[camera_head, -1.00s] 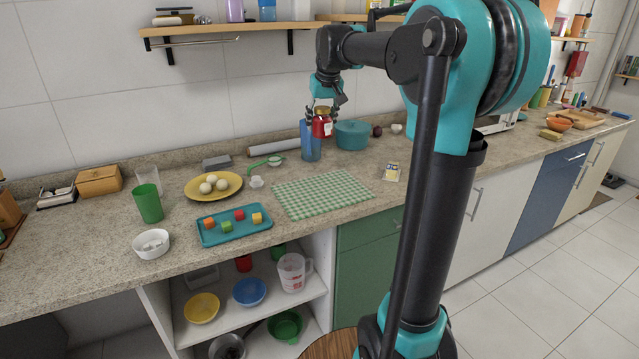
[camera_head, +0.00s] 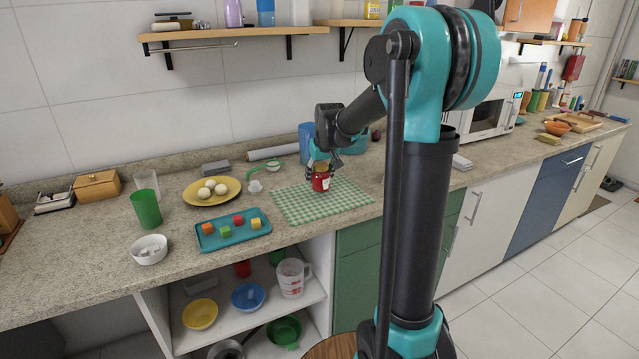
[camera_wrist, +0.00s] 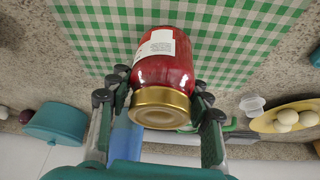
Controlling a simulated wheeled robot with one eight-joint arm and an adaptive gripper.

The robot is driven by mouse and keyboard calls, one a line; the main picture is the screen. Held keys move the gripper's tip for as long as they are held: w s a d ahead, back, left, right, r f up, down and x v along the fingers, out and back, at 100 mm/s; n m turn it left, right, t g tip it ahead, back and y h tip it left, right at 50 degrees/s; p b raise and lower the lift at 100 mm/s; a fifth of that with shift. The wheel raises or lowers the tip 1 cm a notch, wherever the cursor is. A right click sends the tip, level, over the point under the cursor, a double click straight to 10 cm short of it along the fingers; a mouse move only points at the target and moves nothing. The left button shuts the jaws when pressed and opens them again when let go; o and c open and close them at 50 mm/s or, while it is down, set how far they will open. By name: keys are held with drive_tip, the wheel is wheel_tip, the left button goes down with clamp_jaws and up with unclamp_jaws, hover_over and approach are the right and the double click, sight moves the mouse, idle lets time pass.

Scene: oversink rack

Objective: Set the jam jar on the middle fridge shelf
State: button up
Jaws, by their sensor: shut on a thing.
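The jam jar (camera_head: 321,182) is red with a white label and a gold lid. In the wrist view the jar (camera_wrist: 165,65) lies between my fingers, its lid toward the camera. My gripper (camera_head: 320,168) is shut on it from both sides, over the green checked cloth (camera_head: 290,207) on the counter. The cloth also shows behind the jar in the wrist view (camera_wrist: 105,30). I cannot tell whether the jar touches the cloth. No fridge or fridge shelf is clearly in view.
A teal tray (camera_head: 210,243) with several coloured cubes lies left of the cloth. A yellow plate (camera_head: 190,203) with white balls, a tall blue cup (camera_head: 306,140) and a teal pot (camera_wrist: 57,122) stand nearby. A wall shelf (camera_head: 215,34) hangs above. An open lower cupboard (camera_head: 240,318) holds bowls.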

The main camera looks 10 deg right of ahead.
drive_tip(key=shift+f, duration=1.35)
drive_tip(key=shift+f, duration=0.1)
drive_tip(key=o, duration=1.4)
drive_tip(key=shift+o, duration=0.2)
